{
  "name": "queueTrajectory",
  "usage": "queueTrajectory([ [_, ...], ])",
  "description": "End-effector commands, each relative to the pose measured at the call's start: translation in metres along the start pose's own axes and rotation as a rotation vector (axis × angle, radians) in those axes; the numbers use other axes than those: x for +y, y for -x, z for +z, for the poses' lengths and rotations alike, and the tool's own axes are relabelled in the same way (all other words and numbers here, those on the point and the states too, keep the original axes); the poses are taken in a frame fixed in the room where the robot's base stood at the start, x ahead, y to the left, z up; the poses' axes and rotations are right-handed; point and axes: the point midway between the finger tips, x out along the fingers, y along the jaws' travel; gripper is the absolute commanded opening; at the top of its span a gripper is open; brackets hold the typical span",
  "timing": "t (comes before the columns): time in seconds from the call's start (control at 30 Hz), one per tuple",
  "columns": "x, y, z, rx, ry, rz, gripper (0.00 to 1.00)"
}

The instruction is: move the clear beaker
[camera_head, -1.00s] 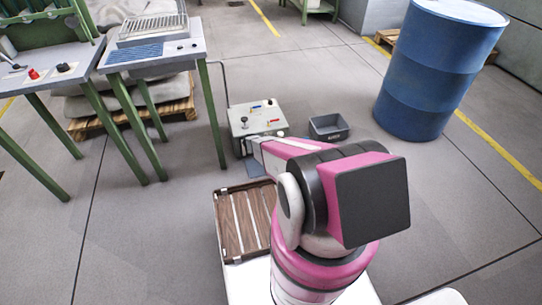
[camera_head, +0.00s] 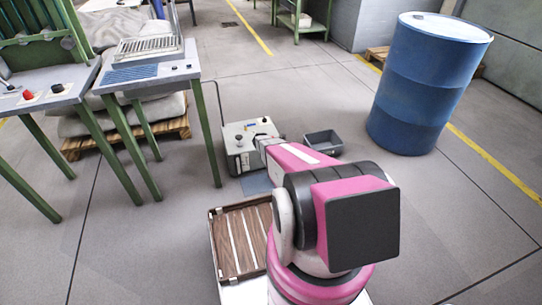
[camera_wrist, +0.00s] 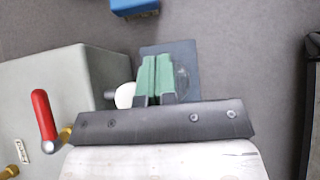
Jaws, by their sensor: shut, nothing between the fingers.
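In the wrist view, a faint clear rounded shape, likely the clear beaker (camera_wrist: 183,80), shows just right of my green fingers, over a dark blue-grey mat (camera_wrist: 183,50). It is partly hidden by my gripper, and I cannot tell whether they touch. My gripper (camera_wrist: 156,66) is shut and empty, with its fingers together over the mat. In the head view the mat (camera_head: 257,184) lies on the floor in front of the grey box, and my arm hides the fingertips. I cannot make out the beaker there.
A grey box (camera_head: 240,160) stands close by; its red lever (camera_wrist: 43,114) and a white knob (camera_wrist: 124,96) show left of my fingers. A grey bin (camera_head: 323,143) is behind right. A slatted wooden tray (camera_head: 228,243) is nearer. A blue drum (camera_head: 425,90) stands right, green-legged tables (camera_head: 155,66) left.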

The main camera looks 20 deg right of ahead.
Motion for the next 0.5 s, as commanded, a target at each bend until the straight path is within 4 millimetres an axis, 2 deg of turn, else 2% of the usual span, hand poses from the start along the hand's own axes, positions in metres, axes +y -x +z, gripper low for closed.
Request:
queueTrajectory([
  [0.3,0.0,-0.049,0.048,0.001,-0.003,-0.001,0.0],
  [0.5,0.0,-0.071,0.07,0.0,-0.002,0.0,0.0],
])
